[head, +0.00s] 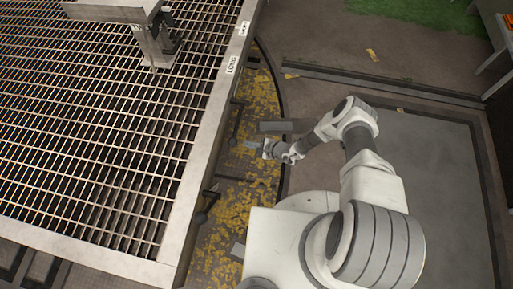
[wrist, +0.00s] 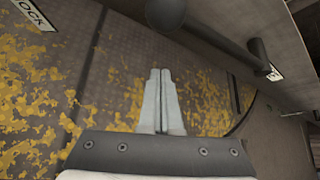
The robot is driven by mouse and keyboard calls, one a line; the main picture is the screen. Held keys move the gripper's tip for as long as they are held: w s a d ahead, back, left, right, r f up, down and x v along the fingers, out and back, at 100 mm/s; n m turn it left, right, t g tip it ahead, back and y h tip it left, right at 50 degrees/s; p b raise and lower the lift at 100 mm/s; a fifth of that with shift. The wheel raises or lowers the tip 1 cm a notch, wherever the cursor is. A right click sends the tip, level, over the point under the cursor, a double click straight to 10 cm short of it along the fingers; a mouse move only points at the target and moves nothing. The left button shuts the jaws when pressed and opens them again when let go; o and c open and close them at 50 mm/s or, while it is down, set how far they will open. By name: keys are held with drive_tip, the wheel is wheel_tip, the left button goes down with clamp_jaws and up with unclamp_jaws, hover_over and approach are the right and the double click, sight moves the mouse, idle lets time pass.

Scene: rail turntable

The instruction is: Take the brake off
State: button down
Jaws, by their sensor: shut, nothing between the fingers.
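My gripper (head: 250,144) is shut and empty, over the yellow-worn curved strip beside the turntable deck (head: 205,150). In the wrist view its two pale fingers (wrist: 160,98) lie side by side. A dark lever (wrist: 215,36) with a round knob crosses the top of the wrist view, beyond and apart from the fingertips. In the head view one dark lever (head: 237,120) stands at the deck's edge near my gripper. Another knobbed dark lever (head: 208,204) is lower along that edge. I cannot tell which lever is the brake.
A "LOCK" label (head: 231,64) is on the deck rim, and a "LOCK" label (wrist: 30,12) shows in the wrist view. A small label (wrist: 273,73) sits beside the lever's end. A post with a dark fitting (head: 158,45) stands on the grating. Brown floor is open at upper right.

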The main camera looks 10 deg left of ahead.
drive_tip(key=shift+s+a+r, duration=0.25)
drive_tip(key=shift+a+r, duration=0.3)
drive_tip(key=shift+a, duration=0.25)
drive_tip(key=shift+s+a+r, duration=0.2)
drive_tip(key=shift+a+r, duration=0.35)
drive_tip(key=shift+a, duration=0.25)
